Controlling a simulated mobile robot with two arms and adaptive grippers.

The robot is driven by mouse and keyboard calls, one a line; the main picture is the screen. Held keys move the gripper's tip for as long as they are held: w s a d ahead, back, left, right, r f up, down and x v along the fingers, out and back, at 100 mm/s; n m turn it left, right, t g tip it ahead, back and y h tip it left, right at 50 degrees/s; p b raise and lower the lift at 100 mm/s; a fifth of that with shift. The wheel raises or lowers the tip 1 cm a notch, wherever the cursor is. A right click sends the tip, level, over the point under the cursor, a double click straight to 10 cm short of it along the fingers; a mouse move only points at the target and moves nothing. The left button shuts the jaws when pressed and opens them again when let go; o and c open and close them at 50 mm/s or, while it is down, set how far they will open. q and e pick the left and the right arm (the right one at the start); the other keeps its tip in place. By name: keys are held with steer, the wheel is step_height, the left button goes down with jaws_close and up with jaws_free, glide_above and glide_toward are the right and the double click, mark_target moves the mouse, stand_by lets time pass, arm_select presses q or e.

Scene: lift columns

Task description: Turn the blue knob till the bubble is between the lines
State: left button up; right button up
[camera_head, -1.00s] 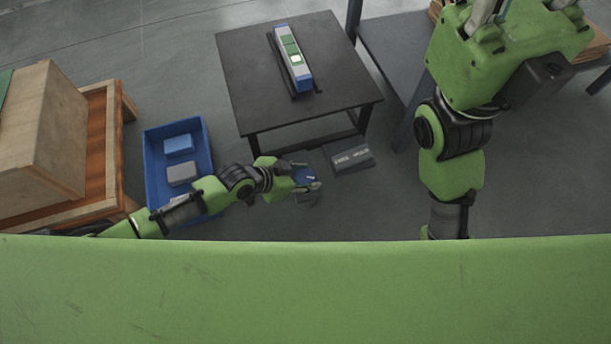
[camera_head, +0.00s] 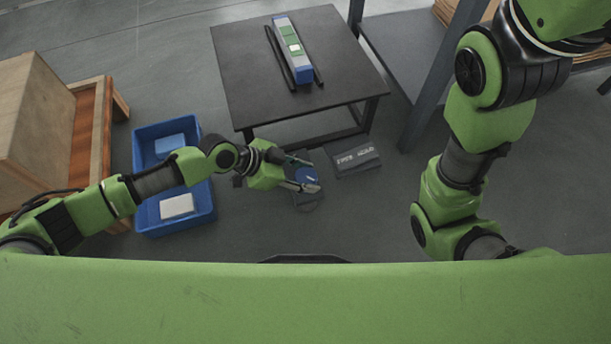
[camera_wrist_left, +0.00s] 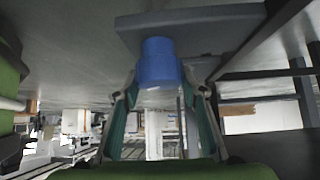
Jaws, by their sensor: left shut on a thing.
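The blue knob (camera_head: 304,177) is low beside the near right side of the black table, partly hidden by my left gripper (camera_head: 307,173). In the left wrist view the knob (camera_wrist_left: 158,62) is a blue cylinder between the fingers, under a grey plate. The left gripper is shut on it. A long level (camera_head: 292,50) with blue ends and green and white parts lies on the table (camera_head: 245,70). The bubble and its lines are too small to make out. My right gripper is out of view.
A grey plate (camera_head: 358,157) with unreadable lettering is right of the knob. A blue crate (camera_head: 147,160) with several blocks stands on the floor at left, beside a wooden box (camera_head: 35,115). A grey shelf (camera_head: 400,45) stands at right.

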arm_select(q)
steer(key=o, duration=1.1)
steer(key=v, duration=1.2)
steer(key=shift+w, duration=0.1)
